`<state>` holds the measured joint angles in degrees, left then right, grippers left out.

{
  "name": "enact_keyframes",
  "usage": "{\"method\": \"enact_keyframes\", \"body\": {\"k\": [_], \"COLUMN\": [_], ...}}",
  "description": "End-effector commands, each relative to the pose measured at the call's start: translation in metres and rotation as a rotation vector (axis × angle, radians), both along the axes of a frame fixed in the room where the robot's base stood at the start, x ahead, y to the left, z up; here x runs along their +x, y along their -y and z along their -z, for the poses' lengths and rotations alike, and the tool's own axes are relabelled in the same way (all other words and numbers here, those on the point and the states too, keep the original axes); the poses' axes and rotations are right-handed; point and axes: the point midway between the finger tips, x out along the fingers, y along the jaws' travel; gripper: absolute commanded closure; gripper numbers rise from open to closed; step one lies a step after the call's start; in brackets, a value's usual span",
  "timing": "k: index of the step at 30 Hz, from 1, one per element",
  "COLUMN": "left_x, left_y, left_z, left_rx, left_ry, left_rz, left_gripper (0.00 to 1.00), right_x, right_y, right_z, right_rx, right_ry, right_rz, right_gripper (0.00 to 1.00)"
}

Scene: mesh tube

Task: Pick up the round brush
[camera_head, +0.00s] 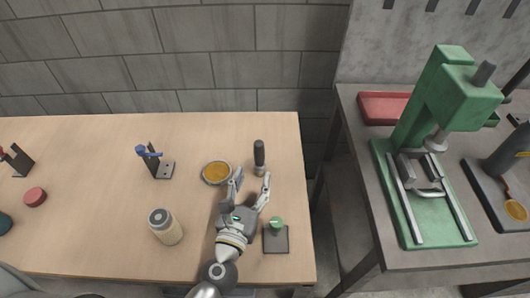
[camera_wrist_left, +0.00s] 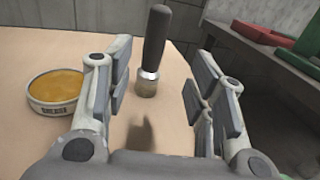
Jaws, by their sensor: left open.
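The round brush (camera_head: 259,157) stands upright near the right end of the wooden table, with a dark handle on top and a metal-coloured lower part. My left gripper (camera_head: 252,183) is open and reaches toward it from the front. In the left wrist view the brush (camera_wrist_left: 153,50) stands beyond the fingertips, in line with the gap between the two open fingers (camera_wrist_left: 160,90). The fingers appear apart from it. My right gripper is not in view.
A round tin with amber contents (camera_head: 216,172) sits just left of the gripper. A jar (camera_head: 165,227), a small stand with a blue-topped tool (camera_head: 155,162) and a dark plate with a green knob (camera_head: 276,238) are nearby. A green press (camera_head: 430,130) stands on the right bench.

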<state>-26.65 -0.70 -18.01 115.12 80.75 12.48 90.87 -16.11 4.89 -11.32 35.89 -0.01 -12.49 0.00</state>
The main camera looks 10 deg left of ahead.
Motion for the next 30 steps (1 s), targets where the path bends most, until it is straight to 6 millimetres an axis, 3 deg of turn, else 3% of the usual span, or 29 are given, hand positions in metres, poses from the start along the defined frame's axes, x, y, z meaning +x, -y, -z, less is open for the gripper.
{"method": "enact_keyframes", "body": {"k": [4, 12, 17, 24, 30], "left_x": [0.022, 0.048, 0.058, 0.090, 0.102], "left_y": [0.001, 0.003, 0.002, -0.001, 0.000], "left_z": [-0.004, -0.001, -0.001, 0.002, 0.003], "left_rx": [0.001, 0.001, 0.003, 0.004, 0.003], "left_ry": [0.002, 0.001, 0.002, 0.002, 0.001], "left_rz": [-0.001, 0.001, 0.001, 0.001, 0.000], "left_gripper": [0.50, 0.50, 0.50, 0.50, 0.50], "right_x": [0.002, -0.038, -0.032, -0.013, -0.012], "right_y": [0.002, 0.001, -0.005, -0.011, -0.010], "right_z": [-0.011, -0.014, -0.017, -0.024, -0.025], "right_rx": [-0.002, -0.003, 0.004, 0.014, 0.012], "right_ry": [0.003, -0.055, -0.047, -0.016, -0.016], "right_rz": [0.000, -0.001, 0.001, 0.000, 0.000], "right_gripper": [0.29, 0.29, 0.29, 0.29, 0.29]}}
